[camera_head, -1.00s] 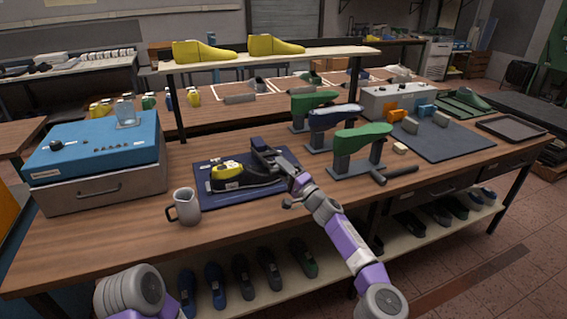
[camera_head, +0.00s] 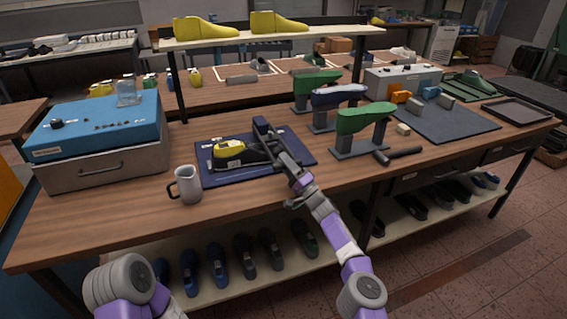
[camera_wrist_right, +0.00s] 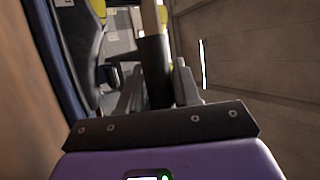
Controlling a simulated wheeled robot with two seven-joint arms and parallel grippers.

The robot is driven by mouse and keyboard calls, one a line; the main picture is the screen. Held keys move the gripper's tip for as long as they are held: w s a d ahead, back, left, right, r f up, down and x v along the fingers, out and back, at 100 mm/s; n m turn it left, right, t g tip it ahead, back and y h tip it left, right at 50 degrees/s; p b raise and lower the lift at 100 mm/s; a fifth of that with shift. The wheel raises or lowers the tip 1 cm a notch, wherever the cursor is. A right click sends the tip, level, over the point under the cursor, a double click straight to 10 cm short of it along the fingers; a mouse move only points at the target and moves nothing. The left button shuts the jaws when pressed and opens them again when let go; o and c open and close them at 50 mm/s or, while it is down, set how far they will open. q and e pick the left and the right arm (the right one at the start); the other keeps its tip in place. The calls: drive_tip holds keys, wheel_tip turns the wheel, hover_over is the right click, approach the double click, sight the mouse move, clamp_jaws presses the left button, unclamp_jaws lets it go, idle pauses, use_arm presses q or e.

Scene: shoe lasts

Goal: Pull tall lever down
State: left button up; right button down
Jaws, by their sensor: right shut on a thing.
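A dark device holding a yellow shoe last (camera_head: 229,149) lies on the dark blue mat (camera_head: 218,179) on the workbench. My right gripper (camera_head: 262,127) is over the device's right side and covers part of it. In the right wrist view, a dark upright grip (camera_wrist_right: 154,70) with a pale rod above it stands between my fingers; I take it as the tall lever. The right gripper is shut on it. The lever is hard to make out in the head view. My left arm shows at the bottom left, but its gripper is out of view.
A grey jug (camera_head: 187,184) stands left of the mat. A blue-topped box (camera_head: 95,128) is further left. Green and blue lasts on stands (camera_head: 362,118) are right of the mat, with a dark handle (camera_head: 398,155) in front. The bench front is mostly clear.

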drive_tip(key=shift+s+a+g+y, duration=0.2)
drive_tip(key=shift+a+g+y, duration=0.1)
drive_tip(key=c, duration=1.1)
unclamp_jaws()
drive_tip(key=shift+r, duration=0.1)
drive_tip(key=shift+o, duration=1.1)
drive_tip(key=shift+s+d+r, duration=0.1)
drive_tip(key=shift+s+r, duration=0.05)
drive_tip(key=shift+s, duration=0.15)
drive_tip(key=shift+s+d+f+p, duration=0.25)
drive_tip(key=shift+f+p, duration=0.2)
drive_tip(key=shift+p, duration=0.3)
drive_tip(key=shift+s+d+f+p, duration=0.2)
drive_tip(key=shift+s+d+p, duration=0.25)
drive_tip(key=shift+d+p, duration=0.15)
drive_tip(key=shift+p+v, duration=0.75)
drive_tip(key=shift+v, duration=1.9)
